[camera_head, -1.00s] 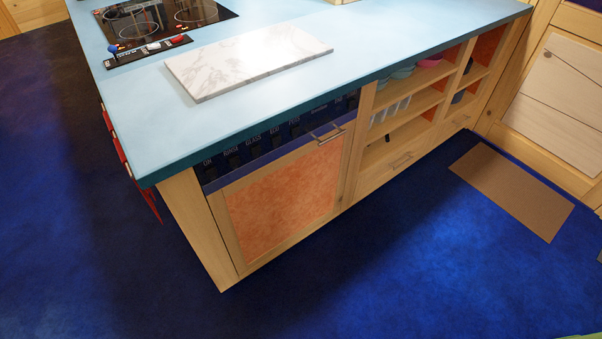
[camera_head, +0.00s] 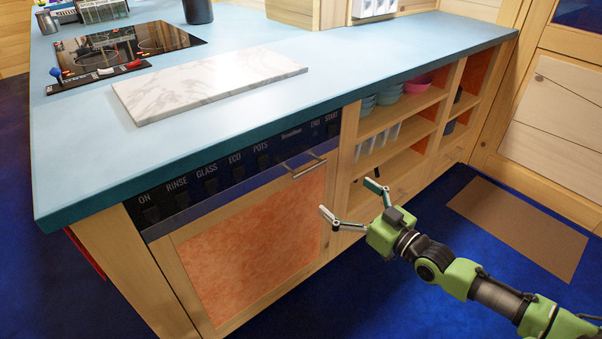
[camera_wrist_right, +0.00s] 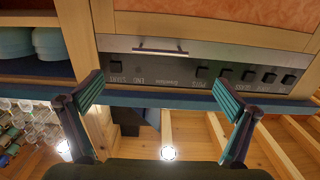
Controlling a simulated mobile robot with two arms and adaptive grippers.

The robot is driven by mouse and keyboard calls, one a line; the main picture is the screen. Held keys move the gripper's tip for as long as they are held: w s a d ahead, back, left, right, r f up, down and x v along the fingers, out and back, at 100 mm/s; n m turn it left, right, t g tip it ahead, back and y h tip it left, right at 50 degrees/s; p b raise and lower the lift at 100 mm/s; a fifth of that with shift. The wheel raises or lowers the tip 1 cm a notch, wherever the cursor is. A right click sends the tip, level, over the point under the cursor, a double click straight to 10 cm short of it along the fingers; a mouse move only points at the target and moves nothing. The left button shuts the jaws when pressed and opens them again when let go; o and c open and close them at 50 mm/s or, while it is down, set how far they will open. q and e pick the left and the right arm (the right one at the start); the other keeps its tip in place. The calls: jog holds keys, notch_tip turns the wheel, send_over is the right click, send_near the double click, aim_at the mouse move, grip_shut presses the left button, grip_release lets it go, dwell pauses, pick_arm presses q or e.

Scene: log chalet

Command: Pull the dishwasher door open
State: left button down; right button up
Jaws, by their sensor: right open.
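The dishwasher door (camera_head: 255,243) has an orange panel in a wooden frame and is shut, upright in the front of the counter. Its bar handle (camera_head: 304,165) is at the top right of the door, just below the dark control strip (camera_head: 215,178). My right gripper (camera_head: 350,202) is open and empty, in front of the counter, to the right of and below the handle. In the right wrist view, the picture is upside down; the handle (camera_wrist_right: 160,50) shows beyond the open fingers (camera_wrist_right: 160,112), apart from them. My left gripper is not in view.
The blue countertop (camera_head: 200,128) overhangs the door and carries a marble board (camera_head: 210,84) and a cooktop. Open shelves (camera_head: 390,118) with bowls and glasses stand right of the door. The blue floor has a brown mat (camera_head: 520,225).

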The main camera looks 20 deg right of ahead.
aim_at(312, 169)
pick_arm(q)
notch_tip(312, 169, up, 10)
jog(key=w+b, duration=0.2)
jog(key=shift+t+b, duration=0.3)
jog(key=shift+b, duration=0.1)
pick_arm(e)
jog(key=shift+x, duration=6.85)
